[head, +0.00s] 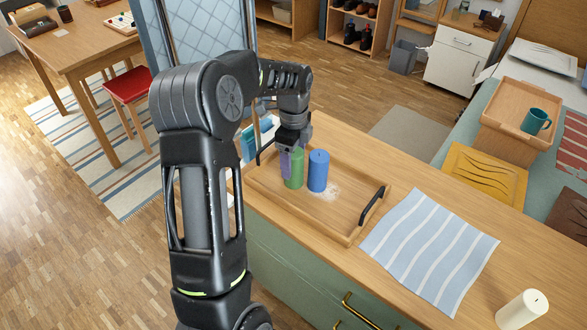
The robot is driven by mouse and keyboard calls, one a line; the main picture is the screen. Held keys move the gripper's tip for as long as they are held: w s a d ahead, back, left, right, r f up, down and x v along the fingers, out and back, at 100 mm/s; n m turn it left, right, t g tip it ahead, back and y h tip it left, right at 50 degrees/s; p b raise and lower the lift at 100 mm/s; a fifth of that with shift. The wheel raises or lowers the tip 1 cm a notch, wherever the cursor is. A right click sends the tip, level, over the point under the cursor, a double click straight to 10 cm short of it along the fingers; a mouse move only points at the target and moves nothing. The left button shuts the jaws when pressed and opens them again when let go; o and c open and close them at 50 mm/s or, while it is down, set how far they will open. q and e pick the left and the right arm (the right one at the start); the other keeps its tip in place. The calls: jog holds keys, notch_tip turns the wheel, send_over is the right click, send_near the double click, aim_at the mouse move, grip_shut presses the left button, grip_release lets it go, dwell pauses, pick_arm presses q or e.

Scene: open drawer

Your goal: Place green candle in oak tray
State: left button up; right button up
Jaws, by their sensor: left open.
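The green candle (295,172) stands upright in the oak tray (347,232), on the counter in the middle of the head view. My left gripper (292,153) is open at the top of the green candle, pointing down. One finger shows at the candle's left side. The gripper covers the candle's top, and I cannot tell whether the fingers touch it. My right gripper is not in view.
A blue candle (318,172) stands close to the right of the green one in the tray, by a white powdery patch (328,191). The tray's black handle (372,207) rises at right. A striped cloth (430,250) and a cream candle (521,309) are further right.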

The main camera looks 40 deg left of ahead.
pick_arm(q)
notch_tip(320, 180, up, 7)
jog(key=shift+r, duration=0.15)
